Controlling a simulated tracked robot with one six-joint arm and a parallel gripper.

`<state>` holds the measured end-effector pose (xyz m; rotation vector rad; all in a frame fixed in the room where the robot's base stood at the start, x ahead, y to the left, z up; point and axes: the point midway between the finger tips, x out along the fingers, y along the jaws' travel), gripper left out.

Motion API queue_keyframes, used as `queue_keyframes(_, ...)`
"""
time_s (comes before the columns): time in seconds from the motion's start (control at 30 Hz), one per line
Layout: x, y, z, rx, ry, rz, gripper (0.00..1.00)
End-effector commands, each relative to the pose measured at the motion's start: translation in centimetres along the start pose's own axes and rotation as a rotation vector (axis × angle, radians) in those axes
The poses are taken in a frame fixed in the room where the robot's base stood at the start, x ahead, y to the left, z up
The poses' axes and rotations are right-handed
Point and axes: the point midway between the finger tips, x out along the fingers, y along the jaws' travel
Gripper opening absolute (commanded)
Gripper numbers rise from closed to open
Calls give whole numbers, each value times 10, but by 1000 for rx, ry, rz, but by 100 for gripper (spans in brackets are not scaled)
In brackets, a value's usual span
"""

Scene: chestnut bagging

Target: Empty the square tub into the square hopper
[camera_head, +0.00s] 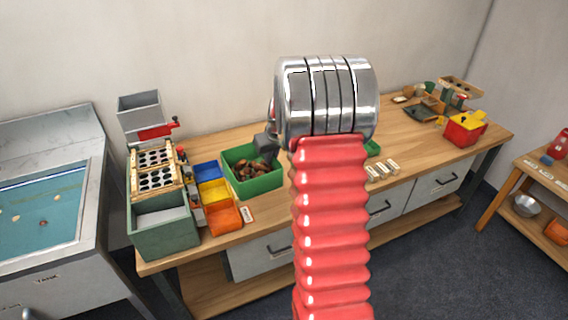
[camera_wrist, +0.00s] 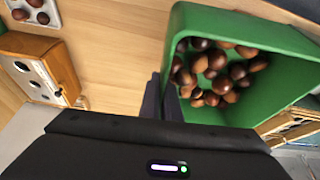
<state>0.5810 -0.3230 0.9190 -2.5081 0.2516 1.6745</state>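The green square tub (camera_head: 258,184) sits on the wooden bench, holding many brown chestnuts (camera_head: 250,168). In the wrist view the tub (camera_wrist: 265,36) fills the upper right, with chestnuts (camera_wrist: 215,72) heaped inside. My gripper (camera_head: 266,146) is at the tub's far rim in the head view. In the wrist view its dark fingers (camera_wrist: 166,100) are close together at the tub wall, seemingly one on each side. I cannot tell whether they are closed on it. The grey square hopper (camera_head: 140,108) stands at the left, on top of the sorting machine.
The sorting machine (camera_head: 155,168) has perforated plates and a green bin (camera_head: 165,240) below. Blue (camera_head: 206,171), yellow (camera_head: 214,190) and orange (camera_head: 224,218) bins stand between it and the tub. A red box (camera_head: 464,130) is at the right. My red arm hides the bench's middle.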

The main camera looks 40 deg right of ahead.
Motion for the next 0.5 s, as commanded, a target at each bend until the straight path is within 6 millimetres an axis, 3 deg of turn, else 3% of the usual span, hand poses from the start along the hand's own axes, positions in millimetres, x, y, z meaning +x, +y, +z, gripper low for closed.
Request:
queue_keyframes(0.2,-31,-70,-28,-90,6,-37,0)
queue_keyframes(0.5,-79,-178,-53,-239,6,-97,0)
